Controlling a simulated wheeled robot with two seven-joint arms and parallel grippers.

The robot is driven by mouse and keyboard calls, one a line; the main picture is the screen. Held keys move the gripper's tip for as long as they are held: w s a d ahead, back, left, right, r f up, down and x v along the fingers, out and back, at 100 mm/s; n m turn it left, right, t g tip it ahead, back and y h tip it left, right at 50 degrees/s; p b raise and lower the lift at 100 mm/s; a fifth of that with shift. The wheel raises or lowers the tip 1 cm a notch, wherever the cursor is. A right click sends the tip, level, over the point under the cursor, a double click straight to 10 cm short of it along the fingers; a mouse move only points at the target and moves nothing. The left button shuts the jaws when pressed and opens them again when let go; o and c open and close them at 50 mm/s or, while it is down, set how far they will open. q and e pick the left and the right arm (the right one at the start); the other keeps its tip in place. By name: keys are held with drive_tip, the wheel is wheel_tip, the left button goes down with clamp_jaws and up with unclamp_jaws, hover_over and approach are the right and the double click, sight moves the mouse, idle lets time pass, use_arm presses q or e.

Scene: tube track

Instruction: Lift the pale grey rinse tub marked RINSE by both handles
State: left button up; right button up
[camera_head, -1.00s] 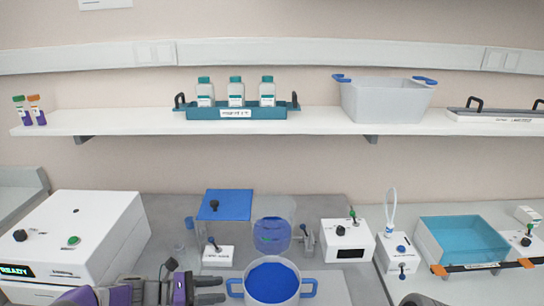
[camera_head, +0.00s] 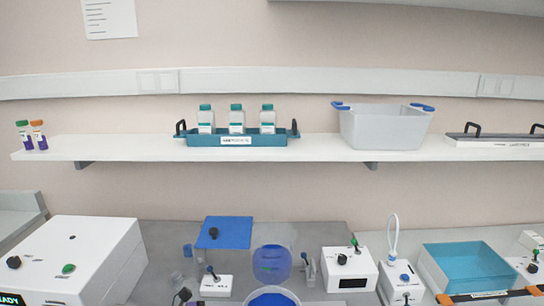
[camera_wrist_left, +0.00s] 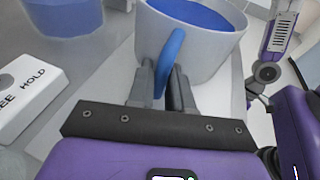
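A pale grey round tub (camera_head: 296,302) with blue contents stands at the bottom edge of the head view, mostly cut off. In the left wrist view its grey wall (camera_wrist_left: 205,58) and one blue handle (camera_wrist_left: 172,55) show. My left gripper (camera_wrist_left: 164,82) has its fingers on either side of that handle. The gap is narrow, and I cannot tell whether they press on it. The tub's other handle is hidden in the wrist view. No RINSE marking is readable. My right gripper is not clearly in view.
A grey bin with blue handles (camera_head: 385,130) and a teal bottle rack (camera_head: 235,141) stand on the shelf (camera_head: 320,146). A blue-filled vessel (camera_head: 271,263) is behind the tub. White devices (camera_head: 350,270) and a teal basin (camera_head: 466,268) stand to its right.

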use_arm(q)
drive_tip(key=o, duration=0.4)
drive_tip(key=shift+r, duration=0.2)
drive_tip(key=o, duration=0.5)
drive_tip(key=shift+f, duration=0.15)
